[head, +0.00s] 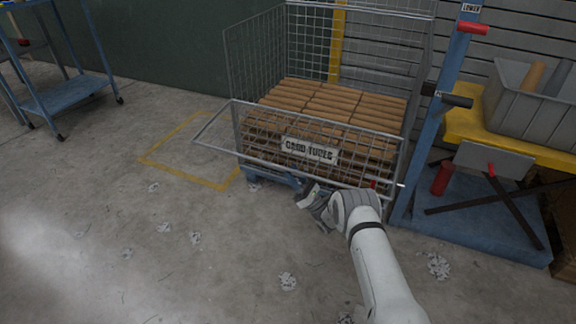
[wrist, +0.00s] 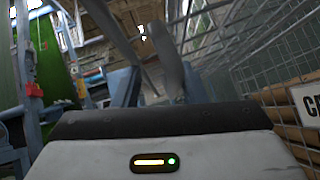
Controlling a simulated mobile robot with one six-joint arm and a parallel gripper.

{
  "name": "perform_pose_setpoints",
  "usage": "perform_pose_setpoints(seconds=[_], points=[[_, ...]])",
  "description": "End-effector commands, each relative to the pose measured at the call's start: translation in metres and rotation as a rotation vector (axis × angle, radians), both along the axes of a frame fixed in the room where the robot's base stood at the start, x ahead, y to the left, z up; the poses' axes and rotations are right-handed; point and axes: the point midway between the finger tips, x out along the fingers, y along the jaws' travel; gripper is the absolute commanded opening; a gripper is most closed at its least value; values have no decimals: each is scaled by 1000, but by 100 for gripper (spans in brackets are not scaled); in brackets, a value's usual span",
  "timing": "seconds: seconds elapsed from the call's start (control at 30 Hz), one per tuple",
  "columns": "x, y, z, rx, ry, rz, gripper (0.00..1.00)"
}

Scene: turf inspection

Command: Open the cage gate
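The cage (head: 250,62) is a grey wire-mesh box holding stacked brown card tubes (head: 330,105). Its front gate (head: 222,132) is a low mesh panel with a white sign (head: 310,151). The gate sits at an angle to the cage, its left end reaching out past the cage's left side. My gripper (head: 308,194) is just in front of the gate's lower rail, below the sign; I cannot tell whether it touches. In the wrist view, the gripper's fingers (wrist: 146,45) stand apart with nothing clearly between them. Mesh and part of the sign (wrist: 308,102) show on the right there.
A blue post (head: 430,125) with a red handle (head: 472,28) and a yellow bench bearing a grey bin (head: 535,110) stand right of the cage. A blue cart (head: 68,97) is far left. The floor in front and left is open, with scattered pale scraps (head: 287,281).

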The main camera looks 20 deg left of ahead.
Motion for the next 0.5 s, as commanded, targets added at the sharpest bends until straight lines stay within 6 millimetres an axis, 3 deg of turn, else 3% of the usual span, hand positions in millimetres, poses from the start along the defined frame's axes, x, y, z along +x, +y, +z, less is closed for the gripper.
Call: perform_pose_setpoints(seconds=[0.2, 0.5], points=[[-8, -20, -17, 2, 2, 0, 34], [-11, -24, -26, 1, 3, 3, 34]])
